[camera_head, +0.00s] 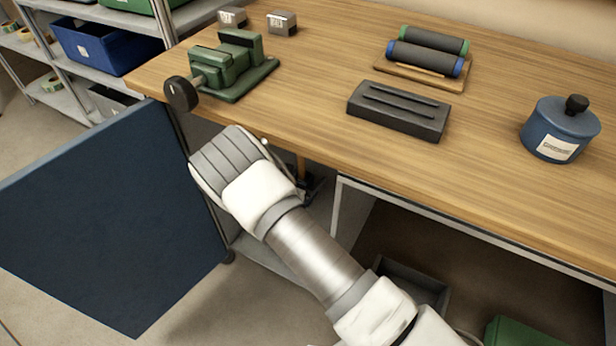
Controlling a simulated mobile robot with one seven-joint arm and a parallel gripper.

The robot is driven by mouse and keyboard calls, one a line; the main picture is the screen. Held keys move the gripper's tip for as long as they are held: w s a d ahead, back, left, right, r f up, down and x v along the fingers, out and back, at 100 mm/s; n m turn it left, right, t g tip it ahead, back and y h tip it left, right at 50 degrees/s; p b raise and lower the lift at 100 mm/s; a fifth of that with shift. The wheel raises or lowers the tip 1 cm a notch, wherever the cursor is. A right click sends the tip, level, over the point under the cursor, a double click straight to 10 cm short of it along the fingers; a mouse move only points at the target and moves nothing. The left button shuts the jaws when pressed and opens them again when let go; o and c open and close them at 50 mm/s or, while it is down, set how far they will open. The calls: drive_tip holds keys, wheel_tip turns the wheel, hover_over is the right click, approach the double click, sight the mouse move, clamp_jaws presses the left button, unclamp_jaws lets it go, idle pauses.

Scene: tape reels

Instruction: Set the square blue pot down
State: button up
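No square blue pot shows in this view. A round blue pot (560,130) with a black knob on its lid and a pale label stands upright on the wooden bench (300,75), at the right. My gripper (232,165) is at the bench's front edge, left of the middle, below the green vise in the picture and far left of the round pot. I see its ribbed grey back. Its fingertips are hidden, so I cannot tell whether it is open or holds anything.
A green vise (235,65) sits at the bench's left end. A dark slotted block (398,110) and a stand with two rollers (425,55) are mid-bench. A large blue panel (105,220) stands at left, before shelves with a blue bin (105,48). Bench space left of the round pot is clear.

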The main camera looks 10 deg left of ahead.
drive_tip(key=shift+r, duration=0.1)
drive_tip(key=shift+s+r, duration=0.1)
drive_tip(key=shift+r, duration=0.1)
drive_tip(key=p+v, duration=0.3)
drive_tip(key=v, duration=0.7)
drive_tip(key=shift+s+a+p, duration=0.2)
drive_tip(key=shift+s+p, duration=0.15)
drive_tip(key=shift+s+a+r, duration=0.15)
drive_tip(key=shift+s, duration=0.3)
drive_tip(key=shift+s, duration=0.15)
